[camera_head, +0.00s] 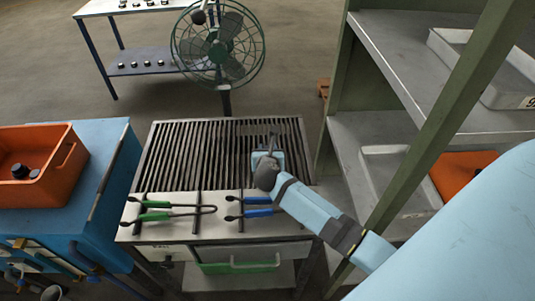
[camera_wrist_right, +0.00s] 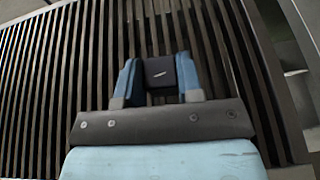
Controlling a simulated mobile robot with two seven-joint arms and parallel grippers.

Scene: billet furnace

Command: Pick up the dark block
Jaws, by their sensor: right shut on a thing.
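The dark block (camera_wrist_right: 161,74) is a small, nearly black cube with a short light mark on its face. In the right wrist view it sits between the two blue fingers of my right gripper (camera_wrist_right: 160,80), which are shut on it. In the head view my right gripper (camera_head: 268,155) is over the right half of the slatted grate (camera_head: 185,150). The block is mostly hidden there by the gripper. I cannot tell whether the block touches the slats. My left gripper does not show.
Green-handled tongs (camera_head: 155,210) and blue-handled tongs (camera_head: 255,206) lie on the grate table's front ledge. A green fan (camera_head: 218,50) stands behind. An orange bin (camera_head: 40,160) sits on the blue cabinet (camera_head: 105,180) at left. A green-framed shelf (camera_head: 400,55) stands close at right.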

